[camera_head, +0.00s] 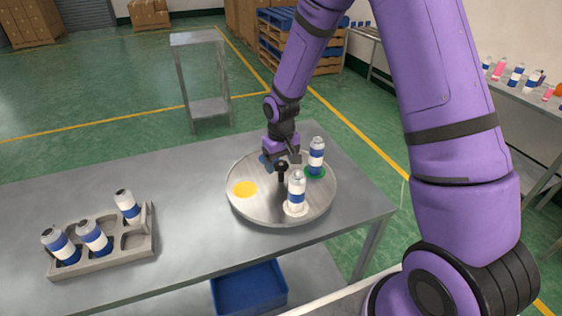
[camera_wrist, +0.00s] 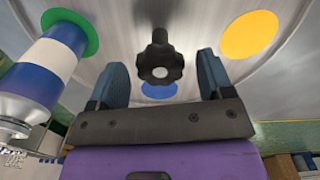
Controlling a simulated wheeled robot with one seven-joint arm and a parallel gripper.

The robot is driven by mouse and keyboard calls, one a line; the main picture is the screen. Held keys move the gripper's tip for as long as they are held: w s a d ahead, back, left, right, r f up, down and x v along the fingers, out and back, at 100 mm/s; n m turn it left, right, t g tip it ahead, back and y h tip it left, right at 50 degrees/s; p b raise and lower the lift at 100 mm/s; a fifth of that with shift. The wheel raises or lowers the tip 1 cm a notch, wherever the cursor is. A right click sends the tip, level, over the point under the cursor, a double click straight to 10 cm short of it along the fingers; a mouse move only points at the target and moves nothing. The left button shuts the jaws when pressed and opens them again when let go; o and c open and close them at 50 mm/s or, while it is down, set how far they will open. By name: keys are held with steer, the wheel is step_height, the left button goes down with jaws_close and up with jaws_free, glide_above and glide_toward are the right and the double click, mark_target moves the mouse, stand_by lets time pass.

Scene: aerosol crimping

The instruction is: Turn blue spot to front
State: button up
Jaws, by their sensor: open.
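The round grey turntable (camera_head: 262,208) lies on the table, with a black knob (camera_head: 282,172) standing near its middle. The blue spot (camera_wrist: 158,91) is on the far side, mostly hidden by my gripper in the head view. The yellow spot (camera_head: 245,189) is at the left. The green spot (camera_head: 316,174) is at the right under a blue-and-white can (camera_head: 317,155). A white spot at the front bears another can (camera_head: 297,188). My gripper (camera_head: 281,159) is open over the far side. In the wrist view, the knob (camera_wrist: 160,58) appears between its fingertips; contact cannot be told.
A grey rack (camera_head: 105,258) with several cans stands at the table's left. A blue bin (camera_head: 249,288) is below the front edge. The two cans on the turntable stand close to my gripper. The table between rack and turntable is clear.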

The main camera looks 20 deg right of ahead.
steer(key=c, duration=1.3)
